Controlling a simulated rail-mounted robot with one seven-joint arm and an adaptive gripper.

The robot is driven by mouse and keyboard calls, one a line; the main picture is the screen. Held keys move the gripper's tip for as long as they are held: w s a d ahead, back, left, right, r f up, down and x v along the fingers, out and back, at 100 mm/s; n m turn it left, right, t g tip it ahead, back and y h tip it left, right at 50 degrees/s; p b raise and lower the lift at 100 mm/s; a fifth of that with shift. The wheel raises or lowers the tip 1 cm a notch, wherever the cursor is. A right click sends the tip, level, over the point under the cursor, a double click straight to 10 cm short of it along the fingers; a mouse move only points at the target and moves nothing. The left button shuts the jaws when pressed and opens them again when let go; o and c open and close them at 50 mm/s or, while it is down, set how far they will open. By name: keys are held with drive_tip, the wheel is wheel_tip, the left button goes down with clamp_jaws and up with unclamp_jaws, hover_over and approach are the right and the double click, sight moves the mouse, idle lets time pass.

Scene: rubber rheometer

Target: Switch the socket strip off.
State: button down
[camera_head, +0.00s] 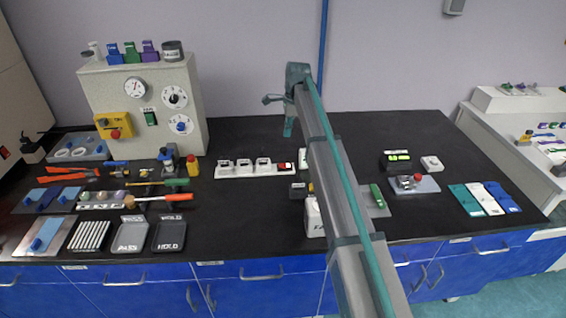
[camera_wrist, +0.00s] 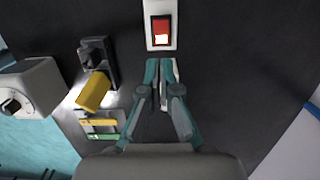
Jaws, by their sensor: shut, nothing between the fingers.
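The white socket strip (camera_head: 240,170) lies on the black bench in the head view, with several sockets in a row and a red rocker switch (camera_head: 286,167) at its right end. In the wrist view the end of the strip (camera_wrist: 160,8) is at the top middle, with the switch (camera_wrist: 160,30) red and a bright patch at its lower end. My gripper (camera_head: 288,133) is over the bench near the switch end in the head view. Its closed, empty fingers (camera_wrist: 160,62) show just below the switch in the wrist view. I cannot tell their height above the strip.
A dark block (camera_head: 298,190) and a white container (camera_head: 313,220) stand close to my arm. In the wrist view a yellow-ended black device (camera_wrist: 95,75) is left of my fingers. A grey cabinet with dials (camera_head: 150,110) stands at the left. The bench behind the strip is clear.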

sight(286, 166)
drive_tip(key=f+p, duration=0.1)
drive_tip(key=f, duration=0.3)
drive_tip(key=a+f+p, duration=0.1)
drive_tip(key=f, duration=0.4)
drive_tip(key=a+f+p, duration=0.1)
drive_tip(key=f, duration=0.3)
drive_tip(key=shift+s+f+p, duration=0.2)
drive_tip(key=shift+f+p, duration=0.1)
drive_tip(key=shift+f, duration=0.1)
drive_tip(key=shift+a+f+h, duration=0.2)
drive_tip(key=shift+f+h, duration=0.3)
drive_tip(key=shift+h, duration=0.1)
drive_tip(key=shift+s+d, duration=0.1)
drive_tip(key=shift+d, duration=0.15)
drive_tip(key=shift+w+d+r, duration=0.15)
drive_tip(key=shift+w+d, duration=0.05)
drive_tip(key=shift+d, duration=0.5)
